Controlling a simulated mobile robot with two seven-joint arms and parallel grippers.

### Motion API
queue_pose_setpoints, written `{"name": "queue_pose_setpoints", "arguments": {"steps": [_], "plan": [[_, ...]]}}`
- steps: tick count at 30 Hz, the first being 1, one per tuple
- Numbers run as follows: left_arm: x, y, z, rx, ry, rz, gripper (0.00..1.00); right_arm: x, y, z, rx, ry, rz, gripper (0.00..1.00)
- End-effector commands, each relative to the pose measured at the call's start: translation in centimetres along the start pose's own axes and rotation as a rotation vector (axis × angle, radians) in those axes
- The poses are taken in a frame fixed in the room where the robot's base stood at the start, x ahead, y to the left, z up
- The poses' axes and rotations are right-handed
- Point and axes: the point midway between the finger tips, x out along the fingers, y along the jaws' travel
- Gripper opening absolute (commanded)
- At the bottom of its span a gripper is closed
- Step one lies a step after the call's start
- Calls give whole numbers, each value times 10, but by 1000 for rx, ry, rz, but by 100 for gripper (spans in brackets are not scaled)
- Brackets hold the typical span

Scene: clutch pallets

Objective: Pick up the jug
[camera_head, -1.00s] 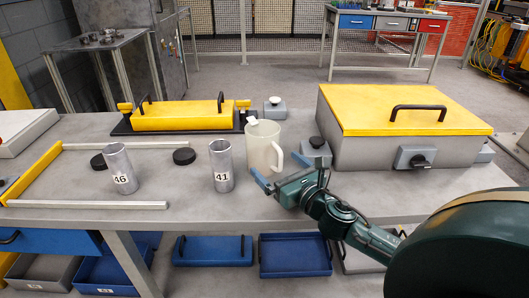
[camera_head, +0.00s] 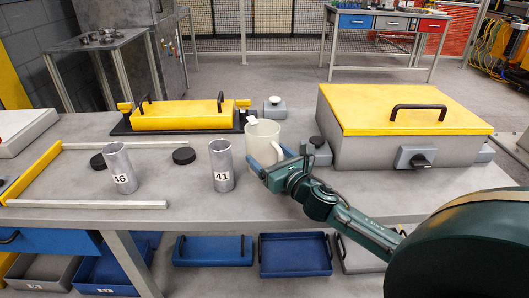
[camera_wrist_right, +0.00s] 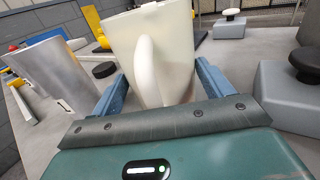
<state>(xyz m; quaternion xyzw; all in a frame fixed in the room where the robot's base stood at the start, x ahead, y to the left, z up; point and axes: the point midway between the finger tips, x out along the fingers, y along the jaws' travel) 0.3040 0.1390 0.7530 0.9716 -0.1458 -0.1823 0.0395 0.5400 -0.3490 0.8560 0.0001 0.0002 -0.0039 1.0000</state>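The jug (camera_head: 262,138) is cream-white with a handle. It stands upright on the grey table between the metal cylinder marked 41 and the yellow-lidded box. My right gripper (camera_head: 276,165) is at the jug's handle side, low on its front right. In the right wrist view the jug (camera_wrist_right: 174,50) fills the middle, its handle (camera_wrist_right: 145,72) facing the camera. The open blue fingers (camera_wrist_right: 160,88) are on either side of the jug's handle and lower body; I cannot tell whether they touch it. My left gripper is not in view.
Metal cylinders marked 41 (camera_head: 222,160) and 46 (camera_head: 119,165) stand to the left. Black discs (camera_head: 184,156) lie nearby. A yellow-lidded box (camera_head: 385,140) stands to the right, and a yellow flat cover (camera_head: 178,116) lies behind. The table (camera_head: 255,205) is clear in front.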

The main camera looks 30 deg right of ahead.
Motion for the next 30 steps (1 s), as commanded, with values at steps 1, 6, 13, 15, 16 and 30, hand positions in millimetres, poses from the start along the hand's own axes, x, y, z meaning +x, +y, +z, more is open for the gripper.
{"name": "queue_pose_setpoints", "arguments": {"steps": [1,6,13,15,16,30], "plan": [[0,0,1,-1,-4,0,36,0,0,0,0,0,0,75],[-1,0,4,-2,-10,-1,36,0,0,0,0,0,0,61],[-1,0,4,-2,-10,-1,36,0,0,1,-1,-3,1,44],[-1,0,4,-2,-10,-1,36,0,0,1,-1,-3,1,44],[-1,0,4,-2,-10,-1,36,0,0,1,-1,-3,1,44],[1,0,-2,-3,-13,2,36,0,0,18,-3,-5,1,44]]}}
